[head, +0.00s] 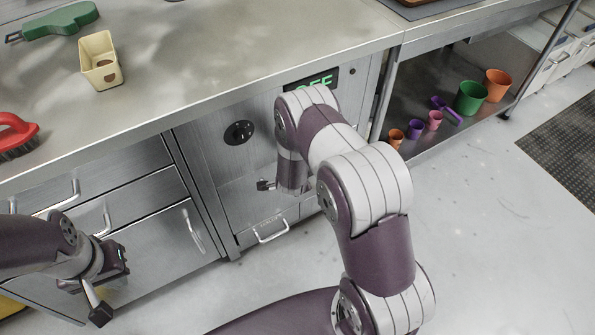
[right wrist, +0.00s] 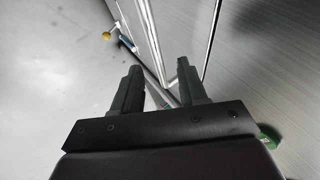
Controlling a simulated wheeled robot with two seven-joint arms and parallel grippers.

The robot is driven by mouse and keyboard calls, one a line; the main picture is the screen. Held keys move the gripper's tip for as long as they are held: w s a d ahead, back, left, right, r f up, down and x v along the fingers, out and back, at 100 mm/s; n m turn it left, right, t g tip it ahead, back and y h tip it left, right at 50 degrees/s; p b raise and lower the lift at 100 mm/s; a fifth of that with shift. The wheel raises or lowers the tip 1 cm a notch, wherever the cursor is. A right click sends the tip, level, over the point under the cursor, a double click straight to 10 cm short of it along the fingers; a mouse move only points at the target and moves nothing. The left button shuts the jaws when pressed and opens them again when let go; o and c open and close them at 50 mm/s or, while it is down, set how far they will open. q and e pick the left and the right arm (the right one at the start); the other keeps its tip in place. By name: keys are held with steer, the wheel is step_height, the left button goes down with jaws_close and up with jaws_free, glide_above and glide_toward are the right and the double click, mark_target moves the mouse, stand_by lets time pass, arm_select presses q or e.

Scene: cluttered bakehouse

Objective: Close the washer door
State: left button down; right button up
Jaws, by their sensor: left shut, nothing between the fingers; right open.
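The washer (head: 222,168) is the grey metal unit under the counter, with a black round knob (head: 239,132) and a green lit display (head: 315,82). My right arm covers much of its front, so I cannot tell how far its door stands open. My right gripper (head: 265,185) is in front of the washer's lower front. In the right wrist view its fingers (right wrist: 158,88) are apart, with bright metal edges (right wrist: 153,40) beyond them; I cannot tell whether they touch. My left gripper (head: 98,308) is shut and empty in front of the drawers at lower left.
The counter (head: 200,62) holds a cream container (head: 99,60), a red brush (head: 16,136) and a green tool (head: 58,21). Drawers (head: 125,200) stand left of the washer. Orange, green, pink and purple cups sit on a low shelf (head: 440,112) at right. The floor (head: 490,230) at right is clear.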

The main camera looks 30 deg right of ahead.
steer(key=v, duration=0.5)
steer(key=shift+f+p, duration=0.1)
steer(key=shift+p, duration=0.25)
